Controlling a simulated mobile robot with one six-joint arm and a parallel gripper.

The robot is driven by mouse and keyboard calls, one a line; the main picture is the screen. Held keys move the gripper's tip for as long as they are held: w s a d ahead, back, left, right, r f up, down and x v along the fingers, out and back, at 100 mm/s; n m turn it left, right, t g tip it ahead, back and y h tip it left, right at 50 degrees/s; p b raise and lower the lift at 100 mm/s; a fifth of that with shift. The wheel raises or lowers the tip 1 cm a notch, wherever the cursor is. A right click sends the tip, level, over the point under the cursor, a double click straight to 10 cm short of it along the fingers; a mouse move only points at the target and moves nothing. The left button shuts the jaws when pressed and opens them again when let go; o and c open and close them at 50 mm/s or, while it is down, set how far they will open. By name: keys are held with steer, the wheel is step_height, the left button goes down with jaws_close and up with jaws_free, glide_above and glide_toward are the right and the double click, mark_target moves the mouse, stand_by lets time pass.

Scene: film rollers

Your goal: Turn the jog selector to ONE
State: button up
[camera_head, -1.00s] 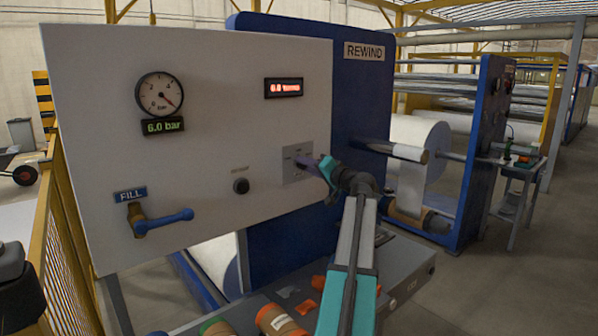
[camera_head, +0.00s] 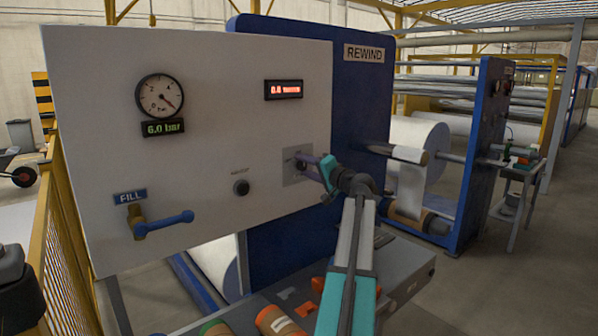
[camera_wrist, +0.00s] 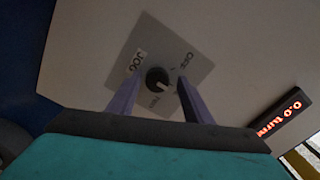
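The jog selector is a dark round knob (camera_wrist: 157,80) on a grey square plate (camera_wrist: 185,52) in the wrist view. The plate carries the words JOG and OFF and a third label by the knob, which is too blurred to read. In the head view the plate (camera_head: 291,179) is on the right part of the white panel, and the arm's end partly covers it. My gripper (camera_wrist: 160,92) has its two purple fingers apart, one on each side of the knob. The fingertips appear near the plate; I cannot tell whether they touch the knob.
The white panel (camera_head: 215,100) also bears a pressure gauge (camera_head: 159,95), a red display (camera_head: 284,90), a black button (camera_head: 241,187) and a blue FILL lever (camera_head: 165,222). A grey bench with rolls (camera_head: 278,322) lies below. A blue REWIND frame (camera_head: 360,110) stands behind the panel.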

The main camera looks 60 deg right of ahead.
steer(key=shift+s+f, duration=0.15)
steer(key=b+v, duration=0.3)
steer(key=v, duration=1)
steer(key=shift+s, duration=0.3)
steer(key=shift+a, duration=0.15)
